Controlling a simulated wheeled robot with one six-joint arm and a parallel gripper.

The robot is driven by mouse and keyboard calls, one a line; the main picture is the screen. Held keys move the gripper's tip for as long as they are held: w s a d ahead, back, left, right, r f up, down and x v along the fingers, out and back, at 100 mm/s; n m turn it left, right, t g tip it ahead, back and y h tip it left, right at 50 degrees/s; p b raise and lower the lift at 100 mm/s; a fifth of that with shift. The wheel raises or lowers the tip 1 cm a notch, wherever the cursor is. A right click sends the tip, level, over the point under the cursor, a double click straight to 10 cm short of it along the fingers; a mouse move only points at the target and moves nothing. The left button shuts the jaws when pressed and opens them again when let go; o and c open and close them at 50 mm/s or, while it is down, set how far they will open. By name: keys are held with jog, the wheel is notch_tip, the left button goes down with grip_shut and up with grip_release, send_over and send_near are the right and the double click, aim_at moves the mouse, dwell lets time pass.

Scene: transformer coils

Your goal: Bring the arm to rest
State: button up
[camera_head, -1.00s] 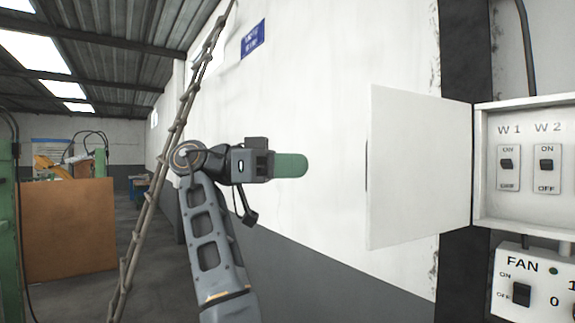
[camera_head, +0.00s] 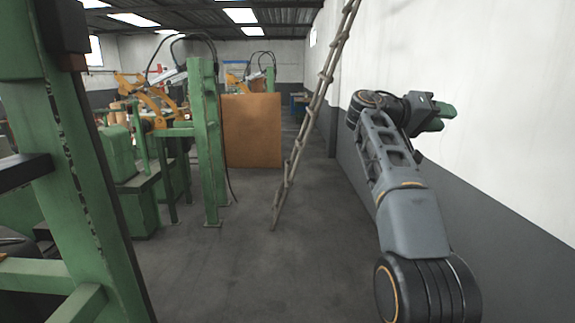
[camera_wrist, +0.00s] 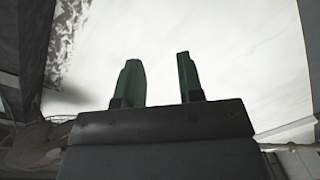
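My arm reaches up from the lower right of the head view, bent at its elbow. My gripper (camera_head: 440,114) has green fingers that point right towards the white wall (camera_head: 490,90). In the wrist view my gripper (camera_wrist: 160,82) shows its two green fingers apart, with nothing between them. Only the pale wall shows beyond the fingertips there. I cannot tell the exact distance from the fingers to the wall.
A wooden ladder (camera_head: 300,150) leans in the middle distance. Green machine frames (camera_head: 75,150) stand close on the left. A brown panel (camera_head: 252,130) stands behind them. The grey floor (camera_head: 240,260) in the middle is clear.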

jog(key=s+a+f+n+t+y, duration=0.1)
jog(key=a+f+n+y, duration=0.25)
jog(key=f, duration=0.45)
jog(key=s+a+f+n+t+y, duration=0.1)
jog(key=a+f+n+t+y, duration=0.1)
jog(key=f+y, duration=0.35)
jog(key=s+a+f+n+t+y, duration=0.1)
jog(key=a+f+n+y, duration=0.15)
jog(key=f, duration=0.65)
jog(key=s+a+f+y, duration=0.2)
jog(key=s+a+f, duration=0.1)
jog(key=s, duration=0.4)
jog(key=s+a+f+y, duration=0.1)
jog(key=s+a+f, duration=0.2)
jog(key=s+f, duration=0.3)
jog(key=s+a+f+y, duration=0.2)
jog(key=s+a+f, duration=0.1)
jog(key=s+f, duration=0.2)
jog(key=shift+s+a+f+m+y, duration=0.15)
jog(key=shift+s+a+m+y, duration=0.2)
jog(key=shift+s, duration=1.05)
jog(key=shift+d, duration=0.1)
